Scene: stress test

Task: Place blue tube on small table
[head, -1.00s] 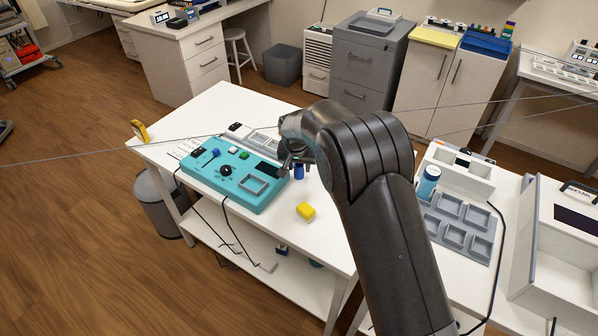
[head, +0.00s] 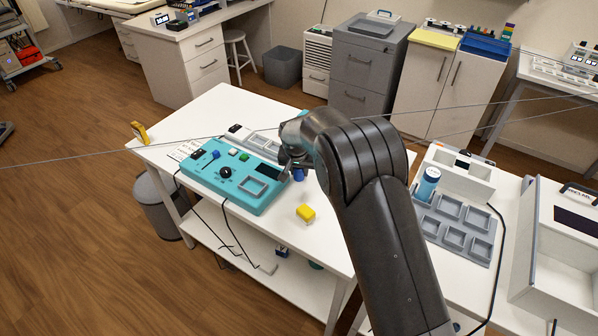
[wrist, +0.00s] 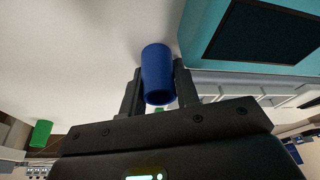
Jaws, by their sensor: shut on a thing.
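The blue tube (wrist: 157,72) is between the two fingers of my gripper (wrist: 158,88) in the wrist view, and the fingers are shut on it. In the head view the blue tube (head: 298,175) shows just below my gripper (head: 292,165), over the white table (head: 225,115), beside the right end of the teal control box. I cannot tell whether the tube touches the tabletop. Part of the tube and of the fingers is hidden by my wrist.
The teal box (head: 235,178) with a knob and screen lies left of my gripper. A yellow block (head: 305,213) lies in front on the table. At right, another table holds a grey compartment tray (head: 462,222) and a blue-white cylinder (head: 428,184).

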